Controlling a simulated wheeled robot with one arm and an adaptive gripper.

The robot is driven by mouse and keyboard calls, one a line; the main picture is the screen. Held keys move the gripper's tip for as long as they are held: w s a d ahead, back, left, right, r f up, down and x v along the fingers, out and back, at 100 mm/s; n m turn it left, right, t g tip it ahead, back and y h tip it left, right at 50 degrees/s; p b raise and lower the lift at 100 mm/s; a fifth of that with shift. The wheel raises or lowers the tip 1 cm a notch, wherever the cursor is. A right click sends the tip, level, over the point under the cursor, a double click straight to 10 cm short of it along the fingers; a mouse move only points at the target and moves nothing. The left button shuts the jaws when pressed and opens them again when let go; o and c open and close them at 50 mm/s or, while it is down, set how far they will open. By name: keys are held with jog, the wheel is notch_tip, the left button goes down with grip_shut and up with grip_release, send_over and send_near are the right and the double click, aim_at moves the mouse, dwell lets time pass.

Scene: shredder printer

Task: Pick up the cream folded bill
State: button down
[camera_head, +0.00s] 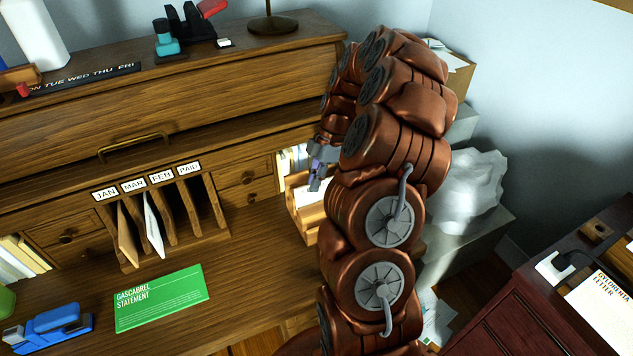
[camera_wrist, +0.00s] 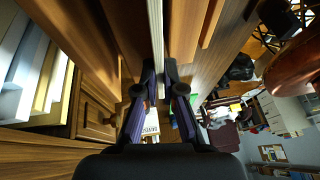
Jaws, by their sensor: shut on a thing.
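My gripper (camera_head: 316,180) is at a small wooden letter rack (camera_head: 303,217) on the right of the desk, partly hidden by my arm. In the wrist view, its fingertips (camera_wrist: 157,72) are shut on the thin, pale edge of the cream folded bill (camera_wrist: 156,30). The bill is seen edge-on between wooden slats. A pale paper (camera_head: 308,195) also shows in the rack below my gripper in the head view. I cannot tell whether the bill still touches the rack.
A slotted sorter (camera_head: 165,225) labelled JAN, MAR, FEB and PAID holds envelopes on the left. A green statement (camera_head: 160,297) and a blue stapler (camera_head: 48,328) lie in front. The desktop (camera_head: 255,265) between sorter and rack is clear. Drawers (camera_head: 247,178) stand behind.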

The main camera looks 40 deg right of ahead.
notch_tip(320, 180, up, 17)
jog(key=b, duration=0.1)
jog(key=shift+b, duration=0.4)
dwell(0.5)
dwell(0.5)
